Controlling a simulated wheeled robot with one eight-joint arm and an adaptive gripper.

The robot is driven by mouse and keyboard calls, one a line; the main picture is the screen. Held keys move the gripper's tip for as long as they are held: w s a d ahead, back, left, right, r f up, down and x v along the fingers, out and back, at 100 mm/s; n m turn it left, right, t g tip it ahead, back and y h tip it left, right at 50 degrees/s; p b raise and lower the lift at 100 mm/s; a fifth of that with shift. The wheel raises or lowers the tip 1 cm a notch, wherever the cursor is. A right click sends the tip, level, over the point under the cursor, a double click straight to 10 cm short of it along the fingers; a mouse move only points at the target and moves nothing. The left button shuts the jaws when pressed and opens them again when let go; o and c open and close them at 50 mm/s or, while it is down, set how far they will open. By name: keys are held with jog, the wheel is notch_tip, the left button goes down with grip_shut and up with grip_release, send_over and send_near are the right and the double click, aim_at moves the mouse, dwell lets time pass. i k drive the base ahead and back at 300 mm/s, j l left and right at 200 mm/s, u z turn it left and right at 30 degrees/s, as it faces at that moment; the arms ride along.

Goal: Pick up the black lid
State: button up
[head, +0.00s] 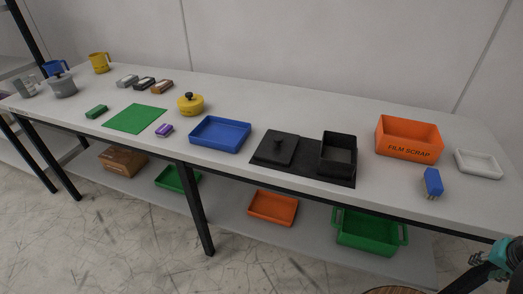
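The black lid (273,154) is a flat square plate with an upright knob in its middle. It lies knob up on the left part of a thin black mat (301,173) on the table. An open black square box (338,170) stands on the right part of the same mat, apart from the lid. Part of my arm, black and teal, shows at the lower right corner, well away from the lid.
A blue tray (220,148) is left of the mat, with a yellow lidded pot (190,106) beyond. Right of it are an orange "FILM SCRAP" bin (409,152), a blue block with prongs (433,181) and a white tray (479,164). A wall runs behind the table.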

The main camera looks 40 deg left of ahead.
aim_at(277, 148)
jog(key=l+u, duration=0.15)
jog(key=u, duration=1.75)
